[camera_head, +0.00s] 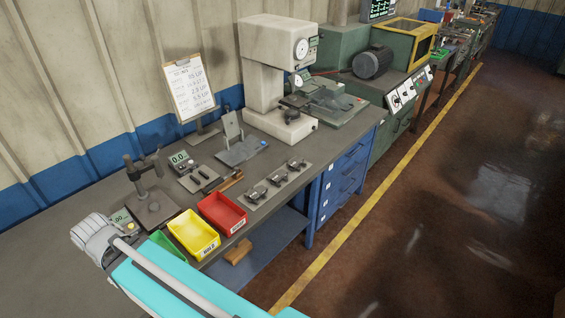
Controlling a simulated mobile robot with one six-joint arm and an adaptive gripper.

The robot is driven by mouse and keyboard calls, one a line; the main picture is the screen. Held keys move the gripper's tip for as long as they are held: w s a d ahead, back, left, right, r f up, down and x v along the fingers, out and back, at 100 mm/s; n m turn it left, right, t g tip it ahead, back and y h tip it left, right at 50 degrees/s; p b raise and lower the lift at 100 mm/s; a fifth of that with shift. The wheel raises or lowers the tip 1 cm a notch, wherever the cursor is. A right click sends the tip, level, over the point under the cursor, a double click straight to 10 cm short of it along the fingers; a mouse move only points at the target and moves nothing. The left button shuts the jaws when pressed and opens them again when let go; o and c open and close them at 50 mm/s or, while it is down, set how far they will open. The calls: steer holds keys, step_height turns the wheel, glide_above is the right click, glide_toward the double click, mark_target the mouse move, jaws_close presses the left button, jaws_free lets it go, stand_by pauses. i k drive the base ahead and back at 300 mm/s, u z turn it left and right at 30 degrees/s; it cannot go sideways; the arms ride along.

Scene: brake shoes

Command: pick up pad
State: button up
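I cannot single out a pad for certain at this size. Three small dark metal pieces stand in a row on a grey plate (267,200) near the front edge of the workbench; I cannot tell whether any of them is a pad. A flat grey fixture (242,152) with an upright plate and a small blue part lies behind them. No gripper fingers show. A white and grey ribbed part and a pale tube over a teal surface fill the lower left and hide part of the bench.
Red (223,213), yellow (194,234) and green (160,247) bins stand along the bench's front edge. A gauge stand (152,205), a digital gauge (190,172), a clipboard (190,87) and a large press (272,75) stand behind. Open floor (440,210) lies to the right.

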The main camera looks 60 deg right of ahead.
mark_target(295, 161)
steer(key=u, duration=0.1)
steer(key=k, duration=1)
steer(key=z, duration=1.6)
steer(key=i, duration=0.55)
steer(key=z, duration=0.15)
